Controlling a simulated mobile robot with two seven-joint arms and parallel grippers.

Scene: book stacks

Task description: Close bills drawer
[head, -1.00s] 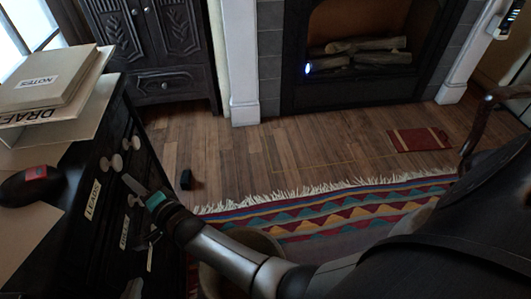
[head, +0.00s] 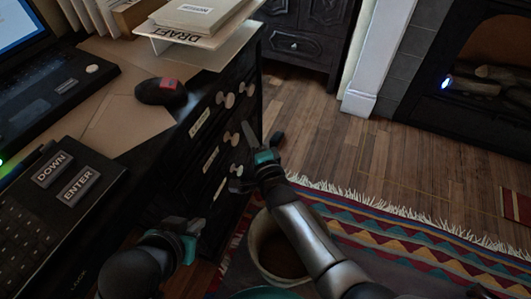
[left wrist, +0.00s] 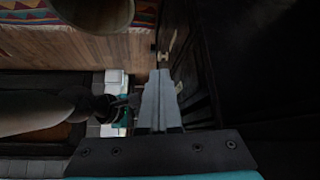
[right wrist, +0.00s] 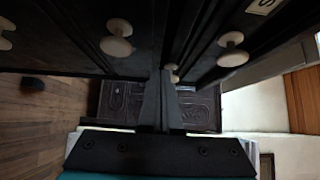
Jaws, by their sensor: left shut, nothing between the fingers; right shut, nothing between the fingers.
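A dark desk has stacked drawers with pale round knobs and small white labels (head: 200,122); the lettering is too small to tell which drawer is bills. How far any drawer stands out is unclear. My right gripper (head: 247,132) is shut and empty, its tips beside the upper drawer knobs (head: 227,138). In the right wrist view its tips (right wrist: 167,75) lie between two knobs (right wrist: 118,38), with another knob just behind them. My left gripper (head: 190,228) is shut and empty, low beside the desk front. In the left wrist view (left wrist: 157,82) it points along the dark drawer fronts.
A round bin (head: 275,245) stands on the patterned rug (head: 400,240) by my right arm. The desk top holds a mouse (head: 160,91), a paper stack (head: 200,30) and a large-key keypad (head: 70,190).

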